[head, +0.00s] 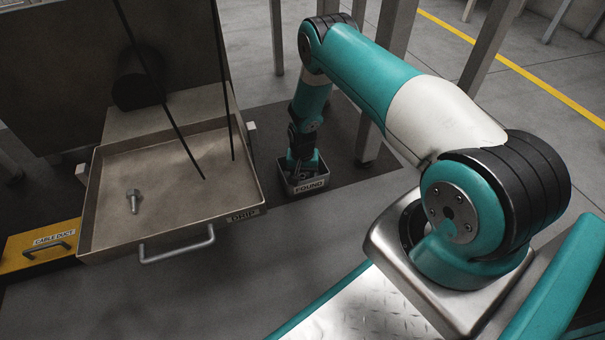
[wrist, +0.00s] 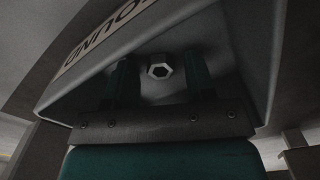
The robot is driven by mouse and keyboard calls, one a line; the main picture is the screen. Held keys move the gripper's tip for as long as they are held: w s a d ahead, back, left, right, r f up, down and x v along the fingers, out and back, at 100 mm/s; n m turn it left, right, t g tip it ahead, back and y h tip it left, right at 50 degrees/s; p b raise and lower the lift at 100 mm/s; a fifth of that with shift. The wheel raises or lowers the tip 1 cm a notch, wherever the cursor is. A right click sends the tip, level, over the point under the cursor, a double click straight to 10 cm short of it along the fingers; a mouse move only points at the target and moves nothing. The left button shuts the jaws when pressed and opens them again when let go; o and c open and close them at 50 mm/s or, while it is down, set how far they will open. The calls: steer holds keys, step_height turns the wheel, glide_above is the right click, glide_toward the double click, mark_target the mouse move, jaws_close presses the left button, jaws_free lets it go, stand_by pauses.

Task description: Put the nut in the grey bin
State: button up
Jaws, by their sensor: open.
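The grey bin (head: 293,190) marked FOUND stands on the floor right of the drip tray, and its wall fills much of the wrist view (wrist: 255,25). My gripper (head: 303,174) points down into its mouth. In the wrist view my gripper (wrist: 158,78) has its two fingers apart inside the bin. The nut (wrist: 160,71), a small pale hexagon with a dark hole, shows between and beyond the fingers, with a gap on each side. It appears to lie on the bin's floor. The nut is hidden in the head view.
A drip tray (head: 105,235) with a front handle stands on the left and holds a bolt (head: 134,200). A yellow cable duct cover (head: 35,245) lies left of it. Grey posts (head: 277,40) stand around the bin, one leg close on its right (head: 367,140).

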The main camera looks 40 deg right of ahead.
mark_target(302, 176)
step_height(302, 176, up, 12)
steer(key=p, duration=0.8)
steer(key=shift+r, duration=0.15)
